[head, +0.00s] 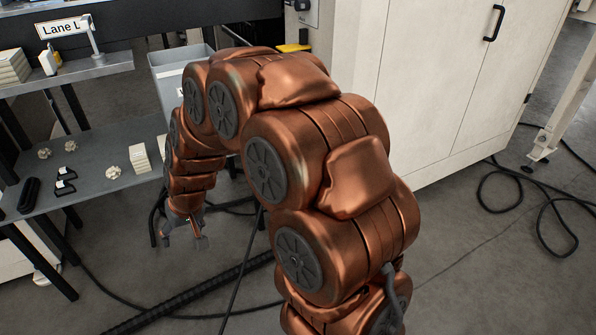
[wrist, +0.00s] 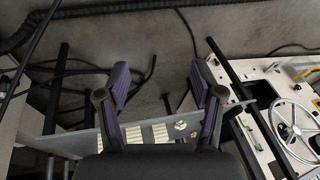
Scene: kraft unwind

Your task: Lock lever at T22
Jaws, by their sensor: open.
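My gripper (head: 187,236) hangs pointing down in the head view, in front of the right end of the grey shelf, over the floor. I cannot make out a lock lever or a T22 label in either view. A spoked handwheel (wrist: 294,122) sits on a pale machine panel (wrist: 262,124) at the right of the wrist view, apart from my fingers. A yellow part (wrist: 304,71) lies near it.
The grey lower shelf (head: 103,181) holds cream blocks (head: 140,158), small parts and a black case (head: 29,195). A grey bin (head: 170,75) and white cabinet (head: 425,75) stand behind my arm. Cables and a ribbed black hose (head: 200,293) cross the floor.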

